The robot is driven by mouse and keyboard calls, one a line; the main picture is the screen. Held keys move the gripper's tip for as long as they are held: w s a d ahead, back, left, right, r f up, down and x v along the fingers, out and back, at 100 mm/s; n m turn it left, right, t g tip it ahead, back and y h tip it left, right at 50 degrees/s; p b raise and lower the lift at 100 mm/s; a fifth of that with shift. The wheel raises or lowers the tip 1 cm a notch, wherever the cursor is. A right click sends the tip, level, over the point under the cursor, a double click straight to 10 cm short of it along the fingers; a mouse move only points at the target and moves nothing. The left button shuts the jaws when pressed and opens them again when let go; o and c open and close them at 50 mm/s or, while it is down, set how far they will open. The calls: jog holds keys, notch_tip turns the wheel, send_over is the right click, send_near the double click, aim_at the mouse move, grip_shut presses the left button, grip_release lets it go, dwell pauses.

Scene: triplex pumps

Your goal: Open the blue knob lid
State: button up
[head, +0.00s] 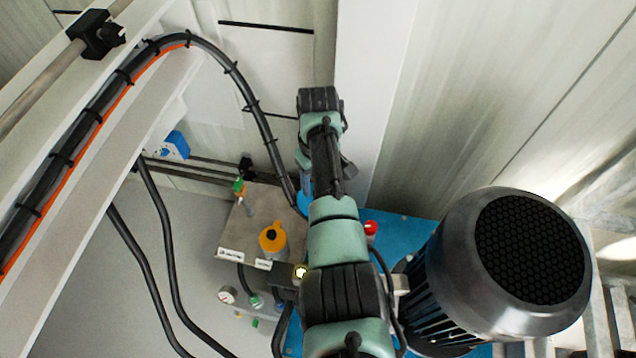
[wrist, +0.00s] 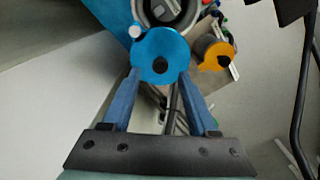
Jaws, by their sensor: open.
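The blue lid (wrist: 160,42) is a round disc with a dark knob (wrist: 160,65) at its middle in the wrist view. My gripper (wrist: 160,75) is open, with one blue finger at each side of the lid's lower part. The fingertips lie close to the lid's rim; I cannot tell if they touch it. In the head view the blue lid (head: 303,201) is mostly hidden behind my arm. A grey round part with a dark inside (wrist: 172,8) shows just beyond the lid in the wrist view.
A yellow-orange lid with a dark knob (head: 272,238) sits beside the blue one, also in the wrist view (wrist: 215,54). A red button (head: 371,228) and a large dark motor (head: 500,262) stand to the right. Black cables (head: 232,70) arch at the left.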

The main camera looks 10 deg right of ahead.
notch_tip(320, 180, up, 10)
jog(key=p, duration=0.2)
jog(key=shift+f, duration=0.2)
jog(key=shift+w, duration=0.1)
